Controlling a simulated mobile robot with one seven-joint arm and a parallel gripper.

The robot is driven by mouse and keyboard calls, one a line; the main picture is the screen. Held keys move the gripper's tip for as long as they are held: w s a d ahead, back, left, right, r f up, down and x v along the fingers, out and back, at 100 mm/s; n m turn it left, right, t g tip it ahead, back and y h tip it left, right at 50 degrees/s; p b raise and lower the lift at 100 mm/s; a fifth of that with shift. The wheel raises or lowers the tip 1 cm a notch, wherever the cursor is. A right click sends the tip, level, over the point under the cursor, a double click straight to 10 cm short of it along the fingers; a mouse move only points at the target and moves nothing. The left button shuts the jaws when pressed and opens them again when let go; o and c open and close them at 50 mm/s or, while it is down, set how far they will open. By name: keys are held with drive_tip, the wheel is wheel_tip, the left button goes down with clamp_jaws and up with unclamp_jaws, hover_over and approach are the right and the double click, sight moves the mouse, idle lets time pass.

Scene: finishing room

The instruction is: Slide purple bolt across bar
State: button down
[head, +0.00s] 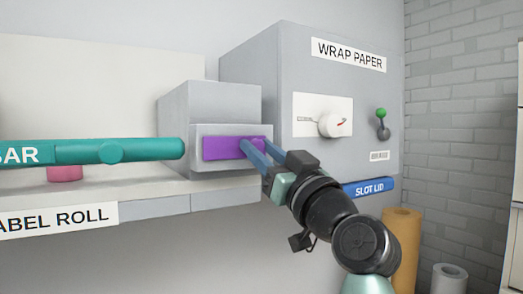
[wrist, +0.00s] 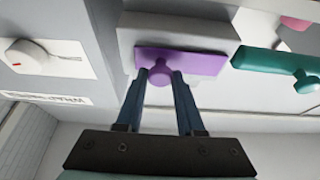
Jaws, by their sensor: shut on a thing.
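The purple bolt (head: 222,148) is a flat purple plate with a round knob, set on the front of a grey housing. In the wrist view the purple bolt (wrist: 200,63) shows its knob between my fingers. My gripper (head: 256,150) is shut on the bolt's knob, near the plate's right end in the head view. In the wrist view my gripper (wrist: 161,78) has one blue finger on each side of the knob. The teal bar (head: 80,152) lies to the left of the bolt, with a small gap between them. It also shows in the wrist view (wrist: 275,66).
A grey cabinet labelled WRAP PAPER (head: 300,70) stands right of the bolt, with a white dial (head: 330,124) and a green-tipped lever (head: 382,122). A blue SLOT LID tag (head: 368,188) is below. A pink piece (head: 65,174) sits under the bar. Brown (head: 401,245) and white (head: 449,279) rolls stand at right.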

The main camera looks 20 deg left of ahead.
sight(219, 140)
drive_tip(key=s+a+b, duration=0.1)
drive_tip(key=s+a, duration=0.1)
drive_tip(key=s+a+b, duration=0.1)
drive_tip(key=s, duration=0.1)
drive_tip(key=shift+s+a+f, duration=0.1)
drive_tip(key=shift+s+a, duration=0.2)
drive_tip(key=shift+a, duration=0.1)
drive_tip(key=shift+w, duration=0.1)
drive_tip(key=shift+d, duration=0.1)
drive_tip(key=c, duration=1)
unclamp_jaws()
drive_tip(key=o, duration=0.5)
drive_tip(key=shift+s, duration=0.25)
drive_tip(key=shift+c, duration=0.2)
drive_tip(key=shift+w, duration=0.15)
